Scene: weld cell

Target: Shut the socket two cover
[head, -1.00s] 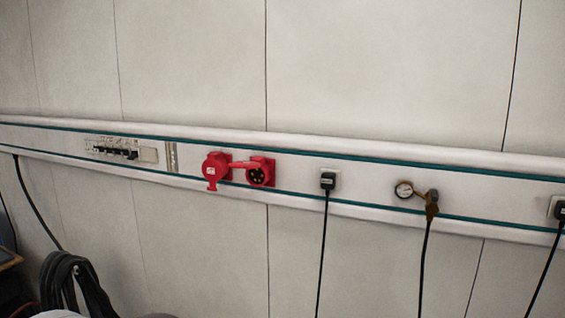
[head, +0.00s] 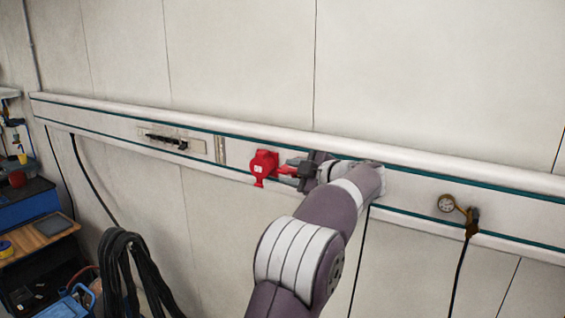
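Two red sockets sit side by side on the wall rail. The left red socket (head: 263,166) has a round red front with a small pale label. The right one is mostly hidden behind my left gripper (head: 295,169). A thin red part (head: 285,170), apparently its swung-out cover, shows between the left socket and the gripper fingers. My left gripper's dark fingers point left, at or just in front of this red part. I cannot tell whether they touch it or how far apart they are. My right gripper is not in view.
The white rail (head: 100,112) runs along the wall. Coiled black cable (head: 130,270) hangs lower left, near a blue workbench (head: 30,207).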

